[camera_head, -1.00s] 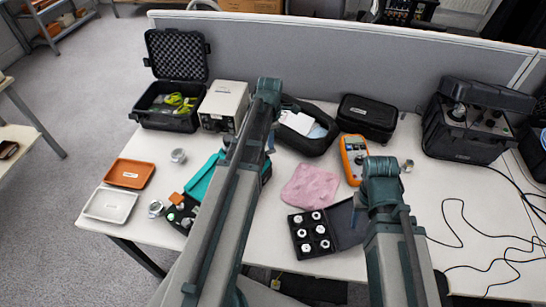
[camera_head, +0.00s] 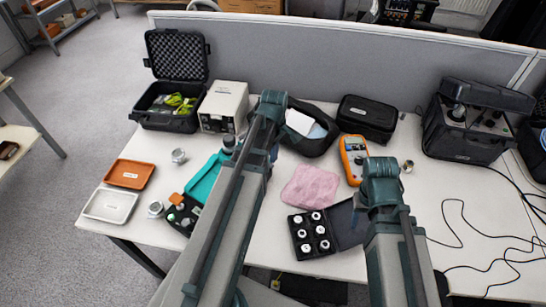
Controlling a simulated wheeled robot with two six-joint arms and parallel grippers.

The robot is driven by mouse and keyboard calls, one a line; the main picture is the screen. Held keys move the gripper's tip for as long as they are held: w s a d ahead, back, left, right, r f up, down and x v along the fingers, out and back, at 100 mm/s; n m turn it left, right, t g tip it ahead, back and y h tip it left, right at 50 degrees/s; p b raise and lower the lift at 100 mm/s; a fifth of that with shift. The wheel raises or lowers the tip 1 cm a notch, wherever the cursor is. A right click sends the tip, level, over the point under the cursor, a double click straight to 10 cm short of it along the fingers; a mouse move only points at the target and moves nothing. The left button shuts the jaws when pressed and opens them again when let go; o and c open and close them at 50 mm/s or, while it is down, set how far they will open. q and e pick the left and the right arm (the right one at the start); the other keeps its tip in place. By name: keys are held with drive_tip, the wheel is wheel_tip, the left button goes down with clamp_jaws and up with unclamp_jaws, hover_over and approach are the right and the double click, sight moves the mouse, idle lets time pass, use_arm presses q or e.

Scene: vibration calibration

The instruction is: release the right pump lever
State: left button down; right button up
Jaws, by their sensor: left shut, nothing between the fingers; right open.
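No pump lever can be made out clearly. The black case with knobs (camera_head: 468,125) stands open at the right back of the table, apart from both grippers. My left gripper (camera_head: 273,152) is mostly hidden behind its own arm over the middle of the table; it is shut and empty. My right gripper (camera_head: 358,216) is mostly hidden by its wrist, beside the open black box of round fittings (camera_head: 303,246); it is open. I see nothing held in it.
An orange multimeter (camera_head: 353,158), a pink cloth (camera_head: 310,187) and a black pouch (camera_head: 367,118) lie around the arms. A teal tray (camera_head: 203,184) and an orange tray (camera_head: 130,173) are at left. Black cables (camera_head: 462,222) cross the right side. A grey partition (camera_head: 330,58) closes the back.

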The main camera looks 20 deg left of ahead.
use_arm(q)
wheel_tip(320, 180, up, 7)
drive_tip(key=p, duration=0.7)
drive_tip(key=s+d+m, duration=0.6)
drive_tip(key=d+m, duration=0.4)
drive_tip(key=s+d+m+y, duration=0.1)
drive_tip(key=s+d+m, duration=0.5)
drive_tip(key=d+m, duration=0.4)
drive_tip(key=shift+d, duration=0.3)
